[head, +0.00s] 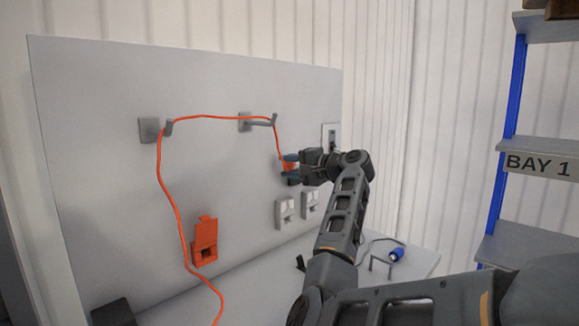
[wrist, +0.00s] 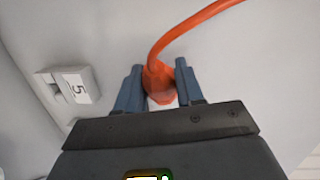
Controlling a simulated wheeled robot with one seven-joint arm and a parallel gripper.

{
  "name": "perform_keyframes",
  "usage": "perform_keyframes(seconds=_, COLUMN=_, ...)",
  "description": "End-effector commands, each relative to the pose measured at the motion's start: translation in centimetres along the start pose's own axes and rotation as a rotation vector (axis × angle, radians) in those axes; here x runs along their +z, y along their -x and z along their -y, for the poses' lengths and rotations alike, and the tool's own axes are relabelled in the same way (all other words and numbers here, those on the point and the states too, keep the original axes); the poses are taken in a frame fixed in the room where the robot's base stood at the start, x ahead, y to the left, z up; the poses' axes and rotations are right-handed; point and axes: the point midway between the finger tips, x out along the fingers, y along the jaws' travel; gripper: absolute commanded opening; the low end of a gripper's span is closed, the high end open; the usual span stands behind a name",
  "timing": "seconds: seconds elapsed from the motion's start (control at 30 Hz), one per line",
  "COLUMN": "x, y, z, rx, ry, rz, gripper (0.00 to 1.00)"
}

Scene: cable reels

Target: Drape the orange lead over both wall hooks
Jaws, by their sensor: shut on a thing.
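The orange lead (head: 168,190) rises from the bench, passes over the left wall hook (head: 150,129), runs across to the right wall hook (head: 258,121) and hangs down from it to my gripper. My gripper (head: 289,167) is shut on the lead's orange plug end, just below and right of the right hook, in front of the panel. In the wrist view the orange plug (wrist: 158,82) sits between the two blue-grey fingers, with the lead leaving toward the upper right. The plug's lower part is hidden by the gripper body.
An orange socket box (head: 204,242) and white socket boxes (head: 285,212) are on the grey panel (head: 90,90). A blue connector (head: 396,254) with a grey cable lies on the bench at right. A blue-posted shelf (head: 540,150) marked BAY 1 stands at far right.

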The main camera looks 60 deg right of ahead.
Motion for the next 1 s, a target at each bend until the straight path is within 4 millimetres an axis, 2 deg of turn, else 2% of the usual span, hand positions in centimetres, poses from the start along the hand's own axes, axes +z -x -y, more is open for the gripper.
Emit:
perform_keyframes(seconds=0.07, x=-0.01, y=0.01, z=0.0, rx=0.0, ry=0.0, rz=0.0, gripper=0.0)
perform_keyframes(seconds=0.1, x=-0.01, y=0.01, z=-0.01, rx=0.0, ry=0.0, rz=0.0, gripper=0.4)
perform_keyframes(seconds=0.4, x=-0.01, y=0.01, z=0.01, rx=0.0, ry=0.0, rz=0.0, gripper=0.67)
perform_keyframes(seconds=0.57, x=-0.02, y=0.01, z=-0.01, rx=0.0, ry=0.0, rz=0.0, gripper=0.68)
perform_keyframes(seconds=0.87, x=-0.02, y=0.01, z=0.01, rx=0.0, ry=0.0, rz=0.0, gripper=0.97)
perform_keyframes(seconds=1.0, x=-0.02, y=0.01, z=0.01, rx=0.0, ry=0.0, rz=0.0, gripper=0.97)
